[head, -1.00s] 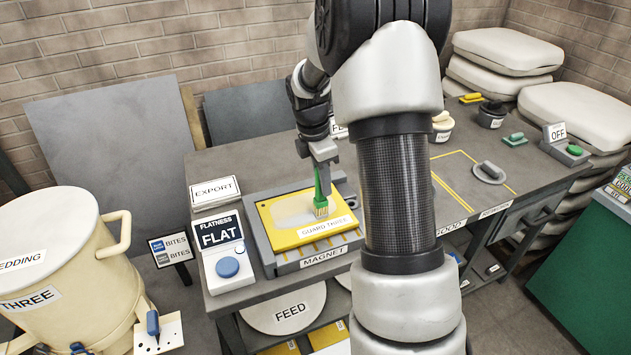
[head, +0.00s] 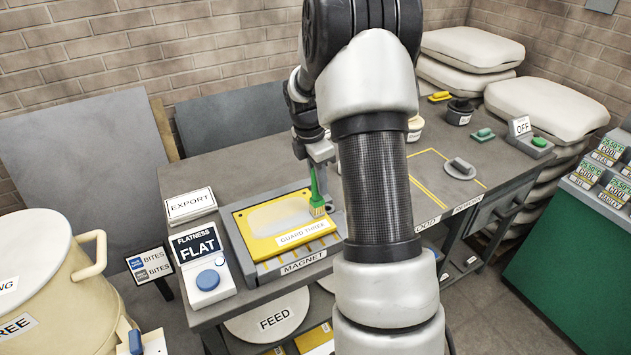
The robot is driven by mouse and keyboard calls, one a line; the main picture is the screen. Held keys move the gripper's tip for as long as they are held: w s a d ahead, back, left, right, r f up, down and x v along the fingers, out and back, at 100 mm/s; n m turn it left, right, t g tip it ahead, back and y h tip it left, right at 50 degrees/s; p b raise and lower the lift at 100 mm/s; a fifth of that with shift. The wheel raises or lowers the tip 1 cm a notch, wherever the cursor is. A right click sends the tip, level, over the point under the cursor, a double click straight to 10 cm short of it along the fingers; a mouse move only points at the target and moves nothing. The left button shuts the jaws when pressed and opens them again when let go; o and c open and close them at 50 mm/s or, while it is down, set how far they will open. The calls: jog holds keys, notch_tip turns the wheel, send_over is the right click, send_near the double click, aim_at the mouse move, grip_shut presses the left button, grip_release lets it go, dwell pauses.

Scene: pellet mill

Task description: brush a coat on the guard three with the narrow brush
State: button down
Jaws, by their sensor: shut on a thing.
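The guard three (head: 262,246) is a yellow plate lying on the grey magnet block (head: 232,226) on the bench. A pale, whitish patch (head: 280,214) covers much of the plate's middle. My gripper (head: 318,162) is shut on the green handle of the narrow brush (head: 316,190). The brush stands nearly upright with its bristles down, over the right part of the plate, at the right end of the pale patch. The bristles appear to touch the plate, but I cannot be sure. My arm hides the area just right of the magnet block.
A flatness gauge (head: 207,277) reading FLAT stands left of the magnet block, with an EXPORT sign (head: 191,204) behind it. A cream drum (head: 35,260) stands at the left. A grey handled plate (head: 460,168) lies inside yellow lines on the right bench.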

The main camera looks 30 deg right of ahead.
jog(key=shift+w, duration=0.1)
jog(key=shift+w+p, duration=0.85)
jog(key=shift+w, duration=1.2)
jog(key=a, duration=1.8)
jog(key=shift+a, duration=0.35)
jog(key=shift+w+p, duration=0.65)
jog(key=shift+w, duration=1.4)
jog(key=shift+d, duration=0.1)
jog(key=d, duration=1.8)
jog(key=shift+d, duration=0.3)
